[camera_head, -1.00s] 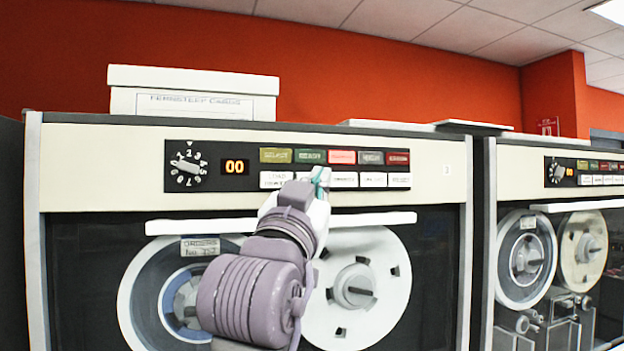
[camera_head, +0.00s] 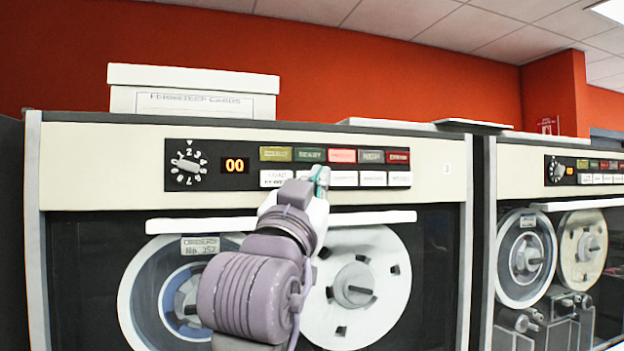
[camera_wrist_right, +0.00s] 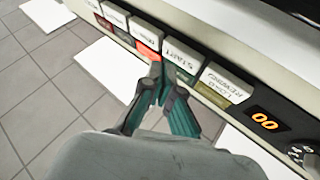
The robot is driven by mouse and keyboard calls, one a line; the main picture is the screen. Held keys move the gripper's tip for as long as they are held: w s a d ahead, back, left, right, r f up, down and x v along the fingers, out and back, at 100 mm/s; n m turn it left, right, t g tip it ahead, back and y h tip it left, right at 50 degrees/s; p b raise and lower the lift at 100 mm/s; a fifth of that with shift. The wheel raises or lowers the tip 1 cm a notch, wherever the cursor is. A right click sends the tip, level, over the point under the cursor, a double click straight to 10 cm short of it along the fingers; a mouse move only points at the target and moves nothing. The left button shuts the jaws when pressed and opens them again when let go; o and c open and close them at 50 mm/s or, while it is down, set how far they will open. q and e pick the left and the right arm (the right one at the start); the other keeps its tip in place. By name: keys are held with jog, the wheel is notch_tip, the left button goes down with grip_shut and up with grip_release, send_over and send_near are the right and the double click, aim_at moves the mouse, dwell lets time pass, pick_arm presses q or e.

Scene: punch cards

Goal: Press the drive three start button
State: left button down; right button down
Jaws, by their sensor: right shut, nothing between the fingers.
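The tape drive in front has a black control panel (camera_head: 230,180) with a dial, an orange "00" display and two rows of buttons. A small mark on its right side (camera_head: 447,169) looks like a 3. In the wrist view the white START button (camera_wrist_right: 181,56) sits beside the LOAD REWIND button (camera_wrist_right: 226,86). My right gripper (camera_head: 321,178) is shut and empty, its tips at the panel. My left gripper is out of view.
A white card box (camera_head: 193,105) stands on top of the drive. A white bar (camera_head: 375,219) runs below the panel, above the tape reels. A second drive (camera_head: 510,165) stands at the right. The wrist view shows grey tiled floor (camera_wrist_right: 45,90).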

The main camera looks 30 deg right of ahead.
jog(key=shift+w, duration=0.15)
dwell(0.4)
jog(key=shift+w, duration=0.3)
jog(key=shift+w+d, duration=0.2)
jog(key=shift+w, duration=0.3)
dwell(1.1)
jog(key=shift+s, duration=0.1)
jog(key=shift+s+a+b, duration=0.25)
jog(key=shift+s+b, duration=0.1)
jog(key=shift+s, duration=0.45)
jog(key=s, duration=0.2)
jog(key=s+a+b, duration=0.1)
jog(key=s, duration=0.1)
jog(key=shift+s, duration=0.4)
